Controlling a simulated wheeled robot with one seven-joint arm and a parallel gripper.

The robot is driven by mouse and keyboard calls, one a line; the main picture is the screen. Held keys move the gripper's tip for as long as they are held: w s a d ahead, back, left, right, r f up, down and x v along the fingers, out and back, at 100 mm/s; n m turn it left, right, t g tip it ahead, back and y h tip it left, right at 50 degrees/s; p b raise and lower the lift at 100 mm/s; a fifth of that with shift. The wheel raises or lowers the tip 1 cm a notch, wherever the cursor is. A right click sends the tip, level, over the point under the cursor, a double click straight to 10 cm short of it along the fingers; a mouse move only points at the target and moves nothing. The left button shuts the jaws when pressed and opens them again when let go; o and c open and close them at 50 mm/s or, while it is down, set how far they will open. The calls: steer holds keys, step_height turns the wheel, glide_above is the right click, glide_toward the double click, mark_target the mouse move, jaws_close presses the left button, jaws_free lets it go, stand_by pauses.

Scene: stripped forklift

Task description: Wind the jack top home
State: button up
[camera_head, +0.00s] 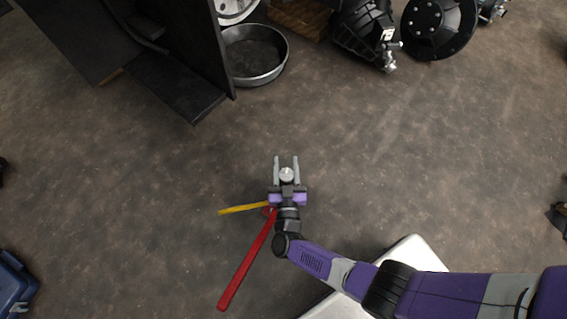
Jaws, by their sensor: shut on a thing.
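My gripper (286,168) is seen from above, pointing away from my arm at the middle of the picture. It is shut on a small round silver-grey piece, which looks like the jack top (286,174), held between its two grey fingers. A long red bar (246,262) runs from under my wrist toward the lower left. A shorter yellow bar (241,209) sticks out to the left from the same place. The rest of the jack is hidden under my gripper and wrist, so I cannot tell how far the top stands out.
A grey metal pan (255,76) lies on the floor beside the dark forklift frame (180,85) at upper left. Dark mechanical parts (366,30) and a black disc (438,28) lie at the top. A blue case (14,284) is at lower left. The floor around my gripper is mostly clear.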

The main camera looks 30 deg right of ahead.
steer(key=m+g+h+b, duration=0.2)
steer(key=m+g+h, duration=0.1)
steer(key=m+g+h+b, duration=0.1)
steer(key=h, duration=0.1)
steer(key=shift+s+d+m+g, duration=0.25)
steer(key=shift+m+g, duration=0.05)
steer(key=shift+g, duration=0.1)
steer(key=shift+s+d+r+m+g+h+b, duration=0.15)
steer(key=shift+m+g+h+b, duration=0.2)
steer(key=shift+m+g+h, duration=0.35)
steer(key=shift+s+m+g+h+b, duration=0.1)
steer(key=shift+m+g+h+b, duration=0.3)
steer(key=shift+g, duration=0.55)
steer(key=shift+s+d+r+m+g+h+b, duration=0.15)
steer(key=shift+m+g+h+b, duration=0.2)
steer(key=shift+m+g, duration=0.45)
steer(key=shift+s+m+g, duration=0.1)
steer(key=shift+m+g, duration=0.2)
steer(key=shift+g, duration=0.35)
steer(key=o, duration=1.3)
steer(key=shift+f, duration=0.1)
steer(key=shift+o, duration=0.5)
steer(key=shift+s+f, duration=0.1)
